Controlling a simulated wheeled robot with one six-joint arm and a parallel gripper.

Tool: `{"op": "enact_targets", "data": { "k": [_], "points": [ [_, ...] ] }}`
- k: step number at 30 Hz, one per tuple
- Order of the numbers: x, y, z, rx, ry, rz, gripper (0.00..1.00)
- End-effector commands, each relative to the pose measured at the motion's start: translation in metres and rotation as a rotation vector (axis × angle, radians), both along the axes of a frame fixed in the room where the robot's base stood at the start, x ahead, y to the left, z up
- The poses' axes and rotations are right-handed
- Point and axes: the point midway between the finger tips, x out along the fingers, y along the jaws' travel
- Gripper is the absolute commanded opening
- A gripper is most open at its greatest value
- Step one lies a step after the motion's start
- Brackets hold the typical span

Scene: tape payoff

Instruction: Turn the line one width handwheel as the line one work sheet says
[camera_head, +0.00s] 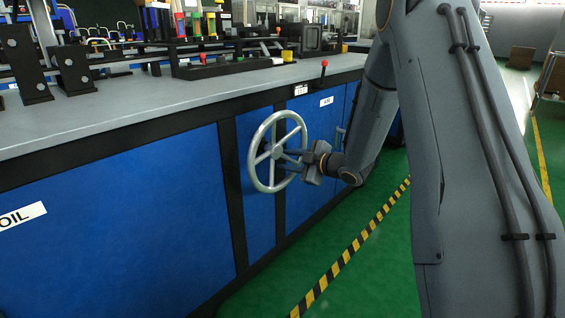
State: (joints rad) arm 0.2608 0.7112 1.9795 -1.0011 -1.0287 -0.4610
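The handwheel (251,165) is a pale grey spoked ring on the blue front of the machine bench, below the worktop edge. My gripper (292,155) is at the right half of the wheel, its fingers pointing left among the spokes near the rim. The fingers overlap the wheel in this view; I cannot tell whether they touch or grip it, or how far apart they are. A small white label (301,89) is on the bench edge above the wheel, too small to read. I see no readable work sheet.
The blue bench (120,210) runs along the left, with a grey worktop (130,104) carrying machine parts. A red-knobbed lever (323,66) stands near its edge. Green floor with a yellow-black stripe (355,245) lies in front. My arm fills the right side.

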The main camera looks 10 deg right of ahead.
Motion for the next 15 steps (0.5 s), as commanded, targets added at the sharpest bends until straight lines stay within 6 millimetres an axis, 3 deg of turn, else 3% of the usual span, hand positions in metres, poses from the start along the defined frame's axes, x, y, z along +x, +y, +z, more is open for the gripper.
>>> {"op": "enact_targets", "data": {
  "k": [6,15],
  "points": [
    [0.02,0.012,-0.008,0.0,0.001,-0.002,0.31],
    [0.024,0.013,-0.008,0.0,0.001,-0.005,0.31]
  ]
}}
